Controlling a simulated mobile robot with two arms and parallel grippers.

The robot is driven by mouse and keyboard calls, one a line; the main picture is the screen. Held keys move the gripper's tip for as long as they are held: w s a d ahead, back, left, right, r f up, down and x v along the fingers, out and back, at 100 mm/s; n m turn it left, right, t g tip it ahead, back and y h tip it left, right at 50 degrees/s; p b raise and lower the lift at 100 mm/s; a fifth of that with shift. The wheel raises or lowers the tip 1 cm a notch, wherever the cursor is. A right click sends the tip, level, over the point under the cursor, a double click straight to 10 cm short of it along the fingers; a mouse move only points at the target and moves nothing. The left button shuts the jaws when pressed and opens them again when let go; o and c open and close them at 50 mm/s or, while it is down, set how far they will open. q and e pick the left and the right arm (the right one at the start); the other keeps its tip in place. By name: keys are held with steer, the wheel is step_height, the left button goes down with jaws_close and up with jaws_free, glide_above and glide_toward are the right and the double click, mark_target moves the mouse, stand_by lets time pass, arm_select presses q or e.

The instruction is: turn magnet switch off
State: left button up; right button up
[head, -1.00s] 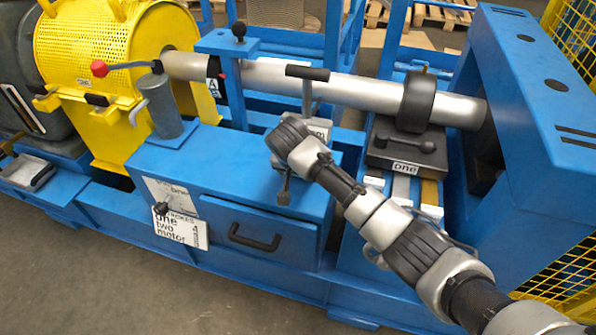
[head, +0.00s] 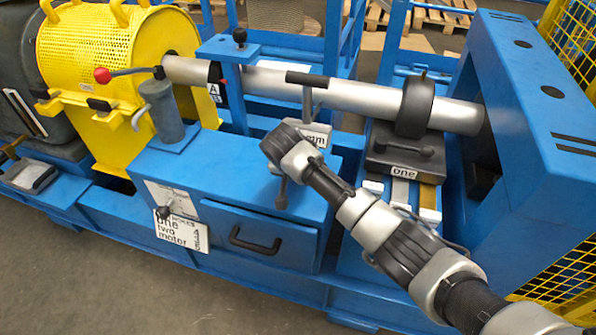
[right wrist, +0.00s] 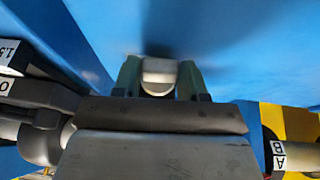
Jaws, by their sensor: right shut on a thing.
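My right gripper (head: 279,146) is over the top of the blue cabinet on the machine bed. In the right wrist view its two fingers (right wrist: 159,80) are shut on a pale grey rounded piece (right wrist: 158,74), with blue surface behind. In the head view the arm hides what it holds. I cannot tell which part is the magnet switch. My left gripper is out of view.
A grey tube (head: 345,96) runs across behind the gripper from the yellow guard (head: 95,60) to the blue end frame (head: 535,110). A dark block marked "one" (head: 385,160) with a handle stands right of the gripper.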

steer(key=shift+a+g+h+p, duration=0.25)
steer(key=shift+h+p, duration=0.25)
steer(key=shift+h, duration=0.5)
steer(key=shift+n, duration=0.3)
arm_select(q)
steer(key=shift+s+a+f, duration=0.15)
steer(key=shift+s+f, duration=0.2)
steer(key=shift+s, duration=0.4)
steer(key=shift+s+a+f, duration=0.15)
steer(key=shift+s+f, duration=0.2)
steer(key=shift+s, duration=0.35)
arm_select(e)
steer(key=shift+h, duration=0.6)
steer(key=o, duration=0.9)
